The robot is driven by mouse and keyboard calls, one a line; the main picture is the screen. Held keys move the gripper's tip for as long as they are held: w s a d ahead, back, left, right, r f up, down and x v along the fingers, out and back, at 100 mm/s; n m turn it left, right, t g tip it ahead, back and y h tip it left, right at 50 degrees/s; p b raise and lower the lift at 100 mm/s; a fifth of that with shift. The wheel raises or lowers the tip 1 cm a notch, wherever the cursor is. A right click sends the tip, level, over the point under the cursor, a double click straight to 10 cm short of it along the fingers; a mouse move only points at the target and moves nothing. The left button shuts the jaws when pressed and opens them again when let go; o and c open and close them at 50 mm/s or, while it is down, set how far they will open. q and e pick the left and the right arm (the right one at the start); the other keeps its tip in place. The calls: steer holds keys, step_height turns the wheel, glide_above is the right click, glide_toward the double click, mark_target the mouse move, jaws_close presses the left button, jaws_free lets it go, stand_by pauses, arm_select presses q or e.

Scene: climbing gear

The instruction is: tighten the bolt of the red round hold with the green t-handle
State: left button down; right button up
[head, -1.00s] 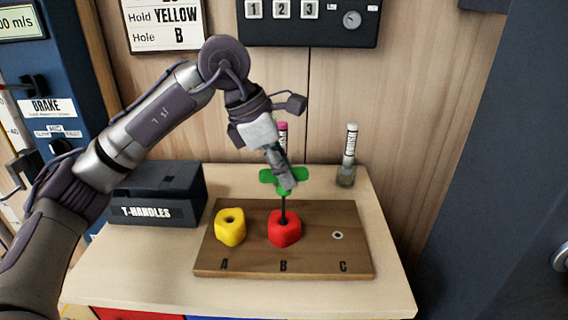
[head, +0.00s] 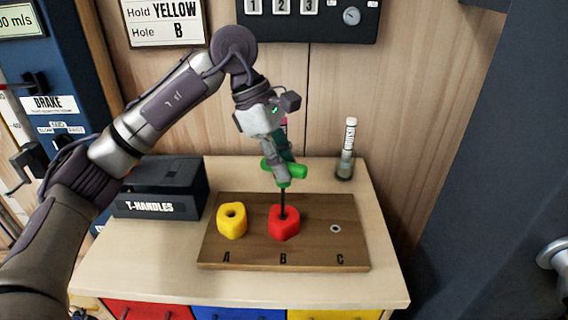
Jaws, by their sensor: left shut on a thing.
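The red round hold (head: 284,224) sits on the wooden board (head: 318,256) above the letter B. The green t-handle (head: 299,171) stands upright over it, and its dark shaft reaches down into the middle of the hold. My left gripper (head: 280,176) is shut on the green handle from above and partly covers it. The bolt inside the red hold is hidden. My right gripper is not in view.
A yellow hold (head: 232,220) sits at A, and a bare hole (head: 335,229) shows at C. The black T-HANDLES box (head: 160,190) stands at left. A labelled bottle (head: 347,150) stands at back right. The sign (head: 165,22) reads Hold YELLOW, Hole B.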

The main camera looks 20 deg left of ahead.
arm_select(q)
step_height(320, 180, up, 2)
steer(key=shift+s+r+p, duration=0.1)
steer(key=shift+p, duration=0.35)
